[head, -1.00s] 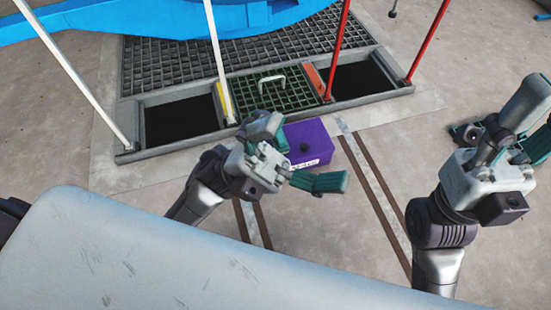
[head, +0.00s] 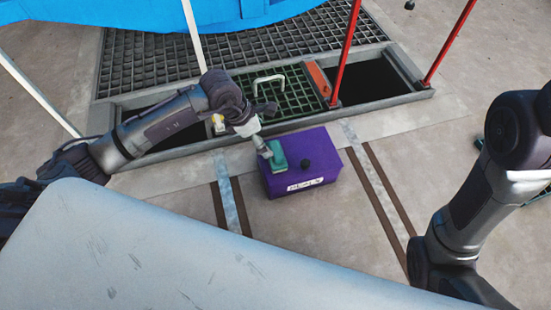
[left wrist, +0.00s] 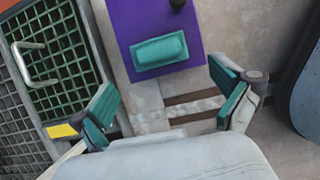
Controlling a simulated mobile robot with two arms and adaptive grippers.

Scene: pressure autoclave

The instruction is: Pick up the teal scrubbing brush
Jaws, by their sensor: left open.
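The teal scrubbing brush (left wrist: 160,50) lies flat on top of the purple box (left wrist: 132,20), which has a black knob. My left gripper (left wrist: 168,108) is open, one teal-padded finger on each side of the view, and the brush shows ahead between them with nothing gripped. In the head view the left gripper (head: 266,150) is over the left part of the purple box (head: 315,175). A teal patch there overlaps the gripper, and I cannot tell finger from brush.
Behind the box, a green grate (head: 283,95) with a white handle lies between two dark floor openings. Red posts (head: 345,55) and white poles stand around it. An orange block (head: 318,78) sits beside the grate. The floor in front of the box is clear.

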